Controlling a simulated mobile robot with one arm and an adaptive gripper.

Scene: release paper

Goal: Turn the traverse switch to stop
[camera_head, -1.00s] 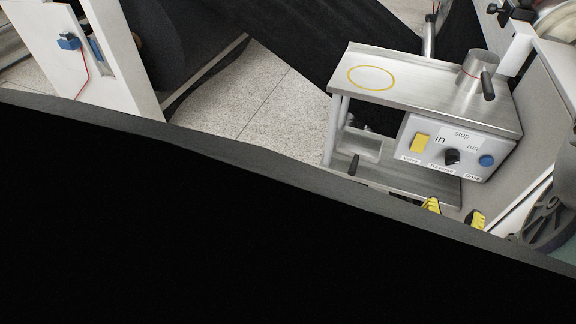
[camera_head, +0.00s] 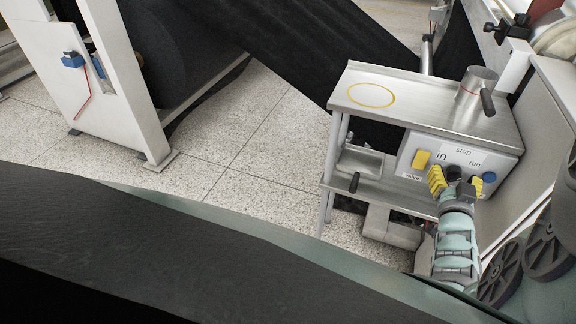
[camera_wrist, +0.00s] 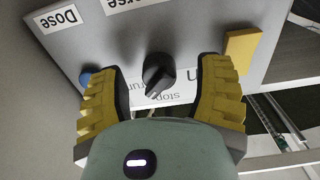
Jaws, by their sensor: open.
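The traverse switch is a black rotary knob (camera_wrist: 158,74) on a grey control panel (camera_head: 410,155). In the wrist view its pointer end is toward the printed words "stop" and "run", and I cannot tell exactly which mark it meets. My gripper (camera_head: 459,182) is open, its yellow fingers in front of the panel. In the wrist view the fingers (camera_wrist: 160,100) stand on either side of the knob, apart from it. In the head view the gripper partly hides the knob (camera_head: 453,172) and the lower labels.
A steel shelf (camera_head: 420,112) with a metal cup (camera_head: 476,92) stands above the panel. A small tray (camera_head: 360,160) with a black handle is at its left.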

